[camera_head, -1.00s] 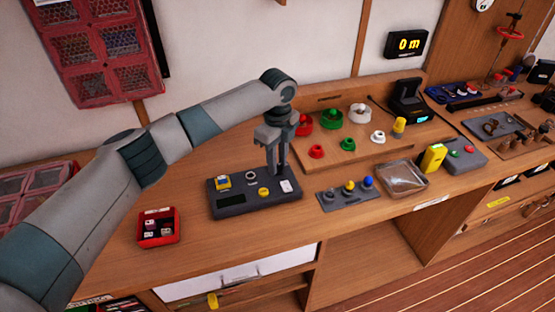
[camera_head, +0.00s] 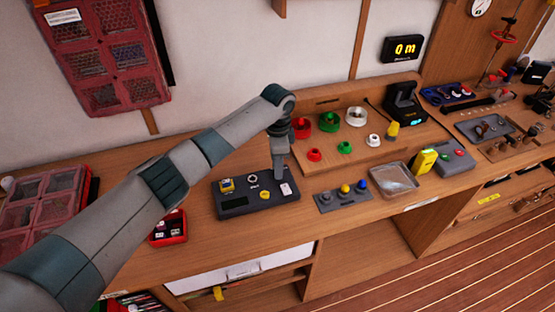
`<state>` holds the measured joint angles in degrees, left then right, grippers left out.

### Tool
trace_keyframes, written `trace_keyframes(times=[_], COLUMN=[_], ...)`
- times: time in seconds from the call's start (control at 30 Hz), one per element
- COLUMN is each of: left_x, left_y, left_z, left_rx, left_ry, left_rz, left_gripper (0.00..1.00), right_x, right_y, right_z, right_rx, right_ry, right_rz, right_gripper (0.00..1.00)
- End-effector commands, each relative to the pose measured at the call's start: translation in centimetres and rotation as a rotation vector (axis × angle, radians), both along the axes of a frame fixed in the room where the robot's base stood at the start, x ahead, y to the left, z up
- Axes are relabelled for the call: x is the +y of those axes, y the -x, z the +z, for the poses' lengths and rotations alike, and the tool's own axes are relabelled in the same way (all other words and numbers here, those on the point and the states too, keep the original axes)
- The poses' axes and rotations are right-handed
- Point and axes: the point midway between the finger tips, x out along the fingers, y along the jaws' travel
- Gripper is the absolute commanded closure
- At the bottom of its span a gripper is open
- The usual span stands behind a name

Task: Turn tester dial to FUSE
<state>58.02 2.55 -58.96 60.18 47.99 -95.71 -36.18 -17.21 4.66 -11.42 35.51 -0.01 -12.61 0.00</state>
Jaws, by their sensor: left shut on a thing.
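The tester (camera_head: 236,209) is a dark grey box near the bench's front edge, left of centre. On its top are a yellow-topped block (camera_head: 227,185), a white ring (camera_head: 253,179), a yellow knob (camera_head: 264,195) and a white label (camera_head: 287,188). My left gripper (camera_head: 280,173) points straight down onto the tester's back right part. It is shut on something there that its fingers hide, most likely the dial. The dial's pointer and any FUSE mark cannot be read. My right gripper is out of view.
A red box (camera_head: 168,238) of small parts stands left of the tester, partly behind my arm. A grey plate (camera_head: 344,200) with coloured knobs and a clear-topped tray (camera_head: 394,181) lie to the right.

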Motion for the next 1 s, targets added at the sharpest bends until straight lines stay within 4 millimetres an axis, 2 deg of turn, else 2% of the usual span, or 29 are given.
trace_keyframes(times=[0.1,0.33,0.83,0.87,0.9,0.93,1.0], left_x=[-0.1,-0.1,-0.1,-0.1,-0.1,-0.1,-0.1], left_y=[0.0,0.0,-0.1,-0.1,-0.1,-0.1,-0.1], left_z=[0.3,0.2,0.1,0.1,0.1,0.1,0.1], left_rx=[0.001,0.000,-0.002,-0.002,-0.002,-0.002,-0.001], left_ry=[0.001,0.002,0.001,0.001,0.001,0.001,0.002], left_rz=[0.077,0.173,0.200,0.200,0.200,0.200,0.200], left_gripper=[0.96,0.96,0.96,0.71,0.62,0.55,0.55], right_x=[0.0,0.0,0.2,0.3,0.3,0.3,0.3], right_y=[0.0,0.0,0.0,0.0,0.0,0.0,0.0], right_z=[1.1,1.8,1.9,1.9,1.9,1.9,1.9], right_rx=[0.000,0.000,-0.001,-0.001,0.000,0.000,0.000], right_ry=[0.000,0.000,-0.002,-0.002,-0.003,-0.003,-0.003], right_rz=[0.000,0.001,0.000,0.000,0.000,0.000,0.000], right_gripper=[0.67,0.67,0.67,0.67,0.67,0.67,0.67])
